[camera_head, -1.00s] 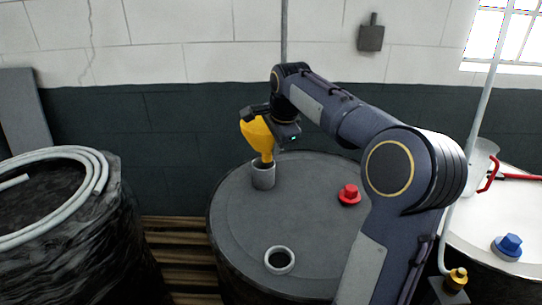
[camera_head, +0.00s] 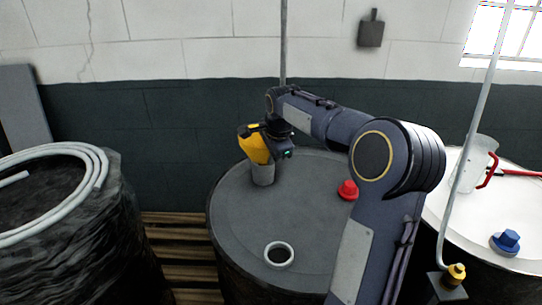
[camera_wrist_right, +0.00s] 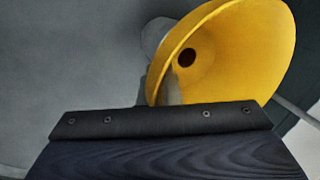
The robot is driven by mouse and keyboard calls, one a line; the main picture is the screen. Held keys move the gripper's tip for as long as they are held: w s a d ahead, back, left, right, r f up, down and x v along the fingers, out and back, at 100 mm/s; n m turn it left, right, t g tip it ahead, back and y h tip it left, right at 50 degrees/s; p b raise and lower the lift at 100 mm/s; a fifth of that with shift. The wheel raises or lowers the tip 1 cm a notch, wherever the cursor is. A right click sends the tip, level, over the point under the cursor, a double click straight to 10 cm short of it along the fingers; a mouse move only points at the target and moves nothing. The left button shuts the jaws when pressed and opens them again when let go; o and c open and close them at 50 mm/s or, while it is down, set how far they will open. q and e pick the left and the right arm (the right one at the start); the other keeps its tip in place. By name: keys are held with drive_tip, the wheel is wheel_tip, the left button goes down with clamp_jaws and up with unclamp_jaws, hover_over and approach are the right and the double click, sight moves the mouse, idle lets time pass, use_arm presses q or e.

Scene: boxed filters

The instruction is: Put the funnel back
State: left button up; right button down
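The yellow funnel (camera_head: 256,147) sits low in the mouth of a grey upright holder (camera_head: 263,175) at the back left of the dark drum, leaning slightly. My right gripper (camera_head: 265,138) is at the funnel's upper right side and appears shut on its rim; the exact finger contact is partly hidden. In the right wrist view the funnel's wide bowl (camera_wrist_right: 235,50) fills the upper right, with the dark hole of its neck in sight. The funnel's spout is hidden inside the holder. My left gripper is not in view.
The dark drum top (camera_head: 233,218) also carries an open grey ring (camera_head: 279,254) and a red cap (camera_head: 348,190). A white drum (camera_head: 455,220) at right bears a jug (camera_head: 478,160) and a blue cap (camera_head: 506,241). A coiled hose (camera_head: 95,160) lies at left.

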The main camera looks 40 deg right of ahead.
drive_tip(key=shift+f, duration=0.4)
drive_tip(key=c, duration=1.6)
unclamp_jaws()
drive_tip(key=shift+c, duration=0.2)
drive_tip(key=v, duration=1.3)
drive_tip(key=s+a+f+n+y, duration=0.2)
drive_tip(key=s+a+f+n, duration=0.6)
drive_tip(key=s+a, duration=0.3)
drive_tip(key=s+a+f+n+t+y, duration=0.1)
drive_tip(key=s+a+f+n+y, duration=0.2)
drive_tip(key=s+a+f+n, duration=0.5)
drive_tip(key=s+a+n, duration=0.3)
drive_tip(key=a, duration=0.1)
drive_tip(key=shift+s+a+f+t, duration=0.15)
drive_tip(key=shift+s+a+t, duration=0.15)
drive_tip(key=shift+s+a, duration=0.05)
